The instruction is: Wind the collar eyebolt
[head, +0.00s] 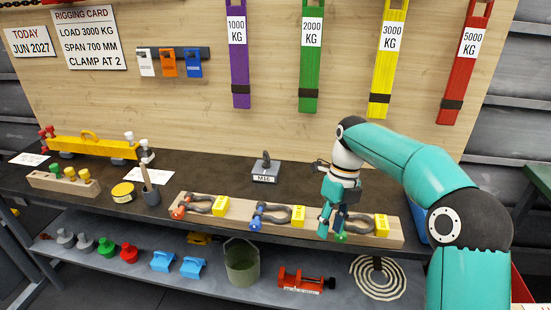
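A grey eyebolt (266,160) stands upright on a small grey block (265,171) labelled M16, at the middle of the bench. I take it for the collar eyebolt; its collar is too small to make out. My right gripper (332,231) points down over the right end of a wooden board (395,239), to the right of the block and nearer me. Its fingers are beside a green-pinned shackle (359,224), which they partly cover. Two fingers show apart; I cannot tell whether they touch the green pin (341,238). My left gripper is out of view.
The board also carries red-pinned (197,203) and blue-pinned (270,213) shackles. A yellow beam (95,147), a tin (122,192) and a brush pot (151,196) stand on the left. Coloured slings hang behind. The bench around the M16 block is clear.

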